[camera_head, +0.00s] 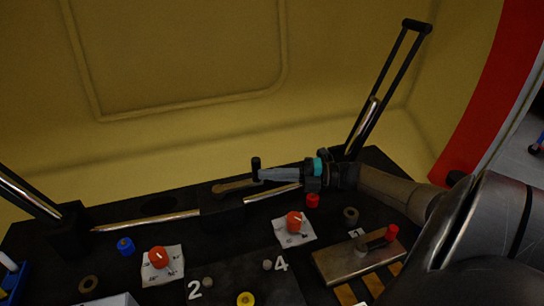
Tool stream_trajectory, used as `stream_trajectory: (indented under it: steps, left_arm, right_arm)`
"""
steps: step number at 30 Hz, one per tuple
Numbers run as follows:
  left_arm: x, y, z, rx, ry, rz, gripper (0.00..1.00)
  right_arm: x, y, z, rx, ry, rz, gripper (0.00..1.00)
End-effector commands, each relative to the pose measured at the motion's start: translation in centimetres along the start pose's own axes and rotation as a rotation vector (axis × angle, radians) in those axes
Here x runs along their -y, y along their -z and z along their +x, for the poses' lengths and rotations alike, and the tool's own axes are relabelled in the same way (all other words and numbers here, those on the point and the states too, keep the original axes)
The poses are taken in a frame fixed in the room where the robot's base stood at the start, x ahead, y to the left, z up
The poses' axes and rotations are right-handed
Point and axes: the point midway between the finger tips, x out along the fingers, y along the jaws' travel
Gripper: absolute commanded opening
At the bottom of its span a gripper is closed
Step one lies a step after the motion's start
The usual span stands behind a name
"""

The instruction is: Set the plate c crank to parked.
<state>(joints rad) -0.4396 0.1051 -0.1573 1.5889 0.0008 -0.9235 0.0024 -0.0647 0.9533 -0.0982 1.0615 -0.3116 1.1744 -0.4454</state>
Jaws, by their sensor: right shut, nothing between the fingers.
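My right arm comes in from the right, and its right gripper (264,175) points left over the black bench, fingers closed and empty. Its tips are beside an upright black knob (256,167); I cannot tell whether they touch. A brass-coloured crank arm (232,187) runs left from below this knob. Another crank with a red knob (391,232) and a grey hub sits on a brownish metal plate (335,263) at the right, by a "5" label. No letter is readable, so I cannot tell which crank is plate c's. My left gripper is not in view.
A tall black-handled lever (385,85) rises behind my right gripper. Red dials (294,222) and (159,257) sit on white cards. A yellow wall closes the back.

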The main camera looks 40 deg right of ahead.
Motion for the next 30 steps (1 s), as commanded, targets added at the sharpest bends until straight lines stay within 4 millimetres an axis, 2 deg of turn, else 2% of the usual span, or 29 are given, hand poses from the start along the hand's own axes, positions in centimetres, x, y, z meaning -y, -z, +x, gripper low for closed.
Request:
stream_trajectory:
  steps: [1, 13, 17, 20, 22, 30]
  left_arm:
    - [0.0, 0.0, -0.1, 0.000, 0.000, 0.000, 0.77]
    - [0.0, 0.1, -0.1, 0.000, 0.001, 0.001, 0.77]
    - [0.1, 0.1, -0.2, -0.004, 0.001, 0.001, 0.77]
    - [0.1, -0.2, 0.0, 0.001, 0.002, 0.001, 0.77]
    - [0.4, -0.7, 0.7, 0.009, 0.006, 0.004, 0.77]
    - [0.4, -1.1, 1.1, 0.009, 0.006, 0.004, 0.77]
  right_arm:
    - [-1.1, -1.6, 0.2, 0.049, -0.013, -0.015, 0.00]
    - [-1.1, -1.7, 0.1, 0.050, -0.012, -0.018, 0.00]
    - [-1.1, -1.6, -0.6, 0.050, -0.009, -0.017, 0.00]
    - [-1.0, -1.5, -2.2, 0.048, -0.006, -0.016, 0.00]
    - [-0.9, -1.3, -3.7, 0.043, -0.002, -0.014, 0.00]
    - [-0.4, -0.2, -9.5, 0.016, -0.001, -0.009, 0.00]
